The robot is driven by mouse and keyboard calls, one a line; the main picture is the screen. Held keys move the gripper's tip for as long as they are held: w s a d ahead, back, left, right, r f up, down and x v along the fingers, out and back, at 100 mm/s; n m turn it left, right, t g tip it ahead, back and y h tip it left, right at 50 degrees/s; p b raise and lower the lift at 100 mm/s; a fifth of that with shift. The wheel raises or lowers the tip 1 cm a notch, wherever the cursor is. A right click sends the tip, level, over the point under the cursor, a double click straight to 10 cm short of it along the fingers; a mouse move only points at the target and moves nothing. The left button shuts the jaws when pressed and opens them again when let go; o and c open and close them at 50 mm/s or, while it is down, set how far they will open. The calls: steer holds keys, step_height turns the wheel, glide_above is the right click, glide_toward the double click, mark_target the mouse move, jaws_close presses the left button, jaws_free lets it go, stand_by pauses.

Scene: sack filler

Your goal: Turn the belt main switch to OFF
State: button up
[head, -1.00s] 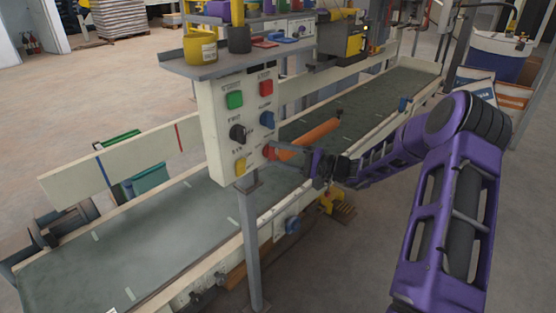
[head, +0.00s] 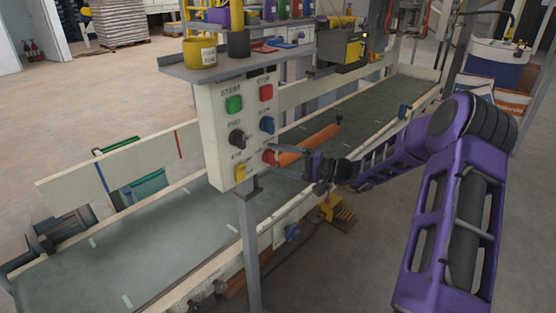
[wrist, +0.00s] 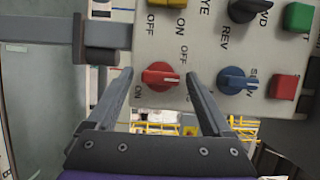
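A red rotary switch (wrist: 160,77) with ON and OFF labels sits on the cream control panel (wrist: 146,48). Its bar lies roughly level in the wrist view; its pointer direction is hard to tell. It also shows at the panel's lower right in the head view (head: 270,157). My gripper (wrist: 158,76) is open, with one finger on each side of the red switch. The fingers look close to the panel; contact cannot be told. In the head view my gripper (head: 283,155) reaches the panel from the right and partly covers the switch area.
Close by on the panel are a blue knob (wrist: 235,80), a black knob (wrist: 245,8), a yellow switch (head: 240,172), a red button (wrist: 284,87) and a green button (wrist: 298,17). A shelf (head: 190,68) juts out above. The conveyor belt (head: 90,275) runs behind the panel.

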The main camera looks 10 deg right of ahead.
steer(key=shift+d, duration=0.1)
steer(key=p+v, duration=0.1)
steer(key=v, duration=1.6)
